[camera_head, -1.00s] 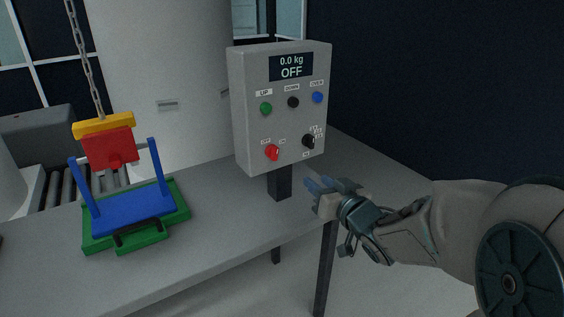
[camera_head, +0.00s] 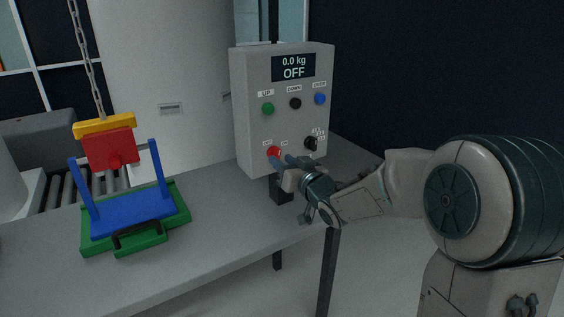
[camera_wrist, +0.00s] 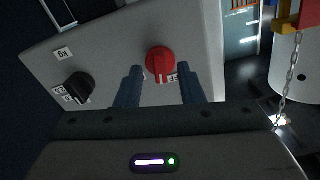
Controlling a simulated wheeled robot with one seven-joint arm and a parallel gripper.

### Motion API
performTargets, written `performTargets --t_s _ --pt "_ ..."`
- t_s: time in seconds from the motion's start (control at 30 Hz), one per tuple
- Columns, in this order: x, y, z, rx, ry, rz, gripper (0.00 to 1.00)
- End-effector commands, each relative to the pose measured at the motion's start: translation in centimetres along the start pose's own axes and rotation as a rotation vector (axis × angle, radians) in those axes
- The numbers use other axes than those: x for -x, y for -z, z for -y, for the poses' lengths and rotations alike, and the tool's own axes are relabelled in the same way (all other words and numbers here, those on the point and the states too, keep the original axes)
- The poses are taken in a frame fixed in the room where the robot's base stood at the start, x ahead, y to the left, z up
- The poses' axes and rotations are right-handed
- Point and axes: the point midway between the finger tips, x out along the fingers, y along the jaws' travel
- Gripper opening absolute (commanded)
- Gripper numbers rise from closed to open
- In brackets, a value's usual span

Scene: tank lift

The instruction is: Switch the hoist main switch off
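The grey control box (camera_head: 246,120) stands on a post at the table's back right. Its display (camera_head: 293,67) reads "0.0 kg OFF". The red main switch (camera_head: 273,151) is at the lower left of its face, partly covered by my gripper. In the wrist view the red knob (camera_wrist: 160,62) lies between and just beyond my two fingers, its white mark pointing toward the picture's bottom. My gripper (camera_wrist: 158,85) is open, with a finger on each side of the knob and gaps visible. I cannot tell whether a finger touches it.
A black selector knob (camera_head: 311,143) sits right of the switch, with green (camera_head: 268,109), black (camera_head: 295,103) and blue (camera_head: 320,99) buttons above. A blue carrier on a green base (camera_head: 160,238) stands left on the table, under a red-and-yellow hoist block (camera_head: 108,147) on a chain.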

Motion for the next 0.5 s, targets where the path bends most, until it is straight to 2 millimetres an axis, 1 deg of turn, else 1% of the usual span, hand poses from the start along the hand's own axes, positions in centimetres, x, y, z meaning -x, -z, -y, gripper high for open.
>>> performTargets --t_s 0.03,0.13,0.43,0.47,0.5 --pt "-0.49 -0.02 0.01 0.000 0.001 0.000 0.35" --pt "-1.01 -0.02 0.01 0.000 0.001 0.000 0.35" --pt "-1.19 0.02 0.02 0.000 0.000 0.000 0.35" --pt "-1.18 0.02 0.02 0.000 0.000 0.000 0.26" --pt "-1.18 0.01 0.02 0.000 0.000 0.000 0.15"
